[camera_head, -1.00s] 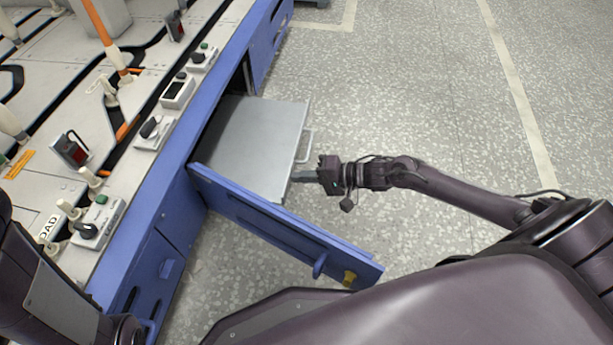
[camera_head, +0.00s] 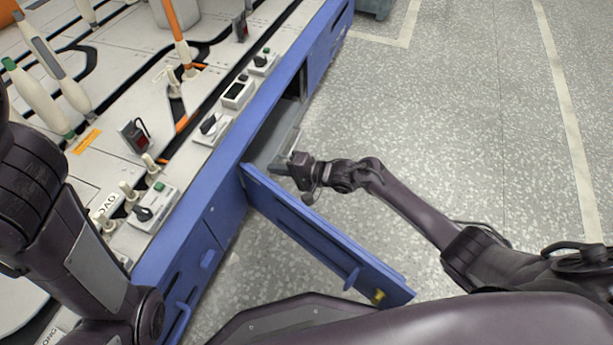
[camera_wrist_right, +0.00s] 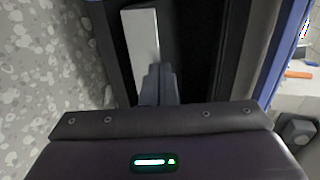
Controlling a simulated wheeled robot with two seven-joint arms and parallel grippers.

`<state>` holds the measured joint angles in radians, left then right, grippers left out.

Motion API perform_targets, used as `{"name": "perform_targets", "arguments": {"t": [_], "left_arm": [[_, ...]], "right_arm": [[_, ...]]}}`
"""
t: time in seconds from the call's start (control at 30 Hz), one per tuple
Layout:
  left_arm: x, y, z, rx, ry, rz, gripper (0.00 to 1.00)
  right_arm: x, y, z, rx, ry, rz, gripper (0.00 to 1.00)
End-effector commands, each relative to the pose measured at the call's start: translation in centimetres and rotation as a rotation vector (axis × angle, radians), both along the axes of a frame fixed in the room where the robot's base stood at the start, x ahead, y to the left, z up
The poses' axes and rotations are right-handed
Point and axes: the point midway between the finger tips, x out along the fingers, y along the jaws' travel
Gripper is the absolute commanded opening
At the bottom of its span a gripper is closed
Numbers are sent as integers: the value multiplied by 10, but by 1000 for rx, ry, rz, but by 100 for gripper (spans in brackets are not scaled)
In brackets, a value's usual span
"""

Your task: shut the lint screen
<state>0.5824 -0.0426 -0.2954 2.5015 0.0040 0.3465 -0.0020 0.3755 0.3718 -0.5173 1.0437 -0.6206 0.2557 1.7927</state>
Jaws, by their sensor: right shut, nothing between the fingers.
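The lint screen is a grey flat metal panel (camera_head: 264,150) in an opening of the blue cabinet. Only a short part of it sticks out in the head view, with its front edge close to the cabinet face. My right gripper (camera_head: 281,167) is shut and empty, its fingertips at the screen's front edge; I cannot tell whether they touch. In the right wrist view the shut fingers (camera_wrist_right: 159,84) point into a dark opening beside a pale bar (camera_wrist_right: 142,38), which I cannot identify for sure. My left arm shows at the left, but its gripper is not visible.
The machine top carries switch boxes (camera_head: 210,128) and bobbins. The speckled floor (camera_head: 470,120) to the right is clear.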

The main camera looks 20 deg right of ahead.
Motion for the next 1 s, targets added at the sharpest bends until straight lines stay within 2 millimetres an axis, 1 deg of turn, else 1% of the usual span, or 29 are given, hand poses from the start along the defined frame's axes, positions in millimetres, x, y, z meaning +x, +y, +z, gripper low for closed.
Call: {"name": "perform_targets", "arguments": {"t": [0.03,0.2,0.4,0.6,1.0], "left_arm": [[0,0,-8,0,0,0,50],[0,0,-19,0,1,0,50],[1,0,-27,1,2,-1,50],[1,-1,-28,1,3,-1,50],[1,-1,-26,2,3,-1,50]], "right_arm": [[10,14,-2,4,-1,1,0],[32,42,-3,2,-1,0,0],[47,61,-2,0,0,-1,0],[52,67,-1,-2,-1,-3,0],[53,66,3,1,-4,-5,0]]}}
